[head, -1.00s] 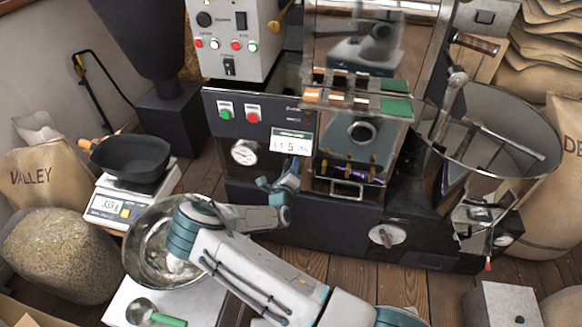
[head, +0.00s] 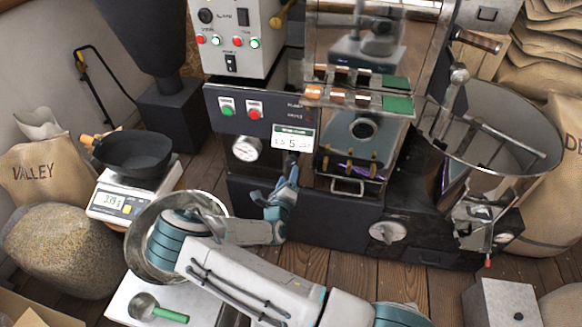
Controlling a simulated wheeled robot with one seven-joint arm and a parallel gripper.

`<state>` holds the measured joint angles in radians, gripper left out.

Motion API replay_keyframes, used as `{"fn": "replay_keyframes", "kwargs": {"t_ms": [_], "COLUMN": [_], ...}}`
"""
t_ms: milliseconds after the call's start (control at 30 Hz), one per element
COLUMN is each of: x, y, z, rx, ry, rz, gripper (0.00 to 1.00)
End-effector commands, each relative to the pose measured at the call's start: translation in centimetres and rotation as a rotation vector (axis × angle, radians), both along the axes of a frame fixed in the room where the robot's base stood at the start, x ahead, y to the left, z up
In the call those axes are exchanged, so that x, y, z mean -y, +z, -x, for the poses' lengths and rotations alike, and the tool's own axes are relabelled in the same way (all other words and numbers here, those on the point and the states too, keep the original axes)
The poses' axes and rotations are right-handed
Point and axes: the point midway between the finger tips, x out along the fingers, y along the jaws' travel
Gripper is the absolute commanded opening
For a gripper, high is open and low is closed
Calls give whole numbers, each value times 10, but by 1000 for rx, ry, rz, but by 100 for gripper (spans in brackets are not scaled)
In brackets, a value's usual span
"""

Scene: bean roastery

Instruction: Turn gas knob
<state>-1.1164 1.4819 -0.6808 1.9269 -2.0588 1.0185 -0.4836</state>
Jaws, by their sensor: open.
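A pale round knob (head: 387,232) sits on the dark lower front of the roaster, right of my gripper; it looks like the gas knob, but no label on it can be read. My gripper (head: 277,184) is open and empty. It is in front of the dark panel, below the display card and left of the glass-fronted section. It is well apart from the pale knob. Part of the lower panel is hidden behind my gripper and arm.
A round gauge (head: 245,148) and green and red buttons (head: 240,109) are on the panel above. A metal bowl (head: 150,268), a scale with a black pan (head: 134,155) and a green-handled scoop (head: 158,311) lie left. A cooling drum (head: 500,120) stands right.

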Motion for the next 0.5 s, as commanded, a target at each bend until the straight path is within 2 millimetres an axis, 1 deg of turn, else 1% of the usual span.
{"fn": "replay_keyframes", "kwargs": {"t_ms": [33, 200, 333, 500], "x": [-4, -13, -17, -18], "y": [0, 0, 0, 0], "z": [12, 44, 60, 68], "rx": [-3, -1, -2, 1], "ry": [2, 2, 1, -1], "rz": [0, 0, 0, 0], "gripper": [62, 62, 62, 62]}}
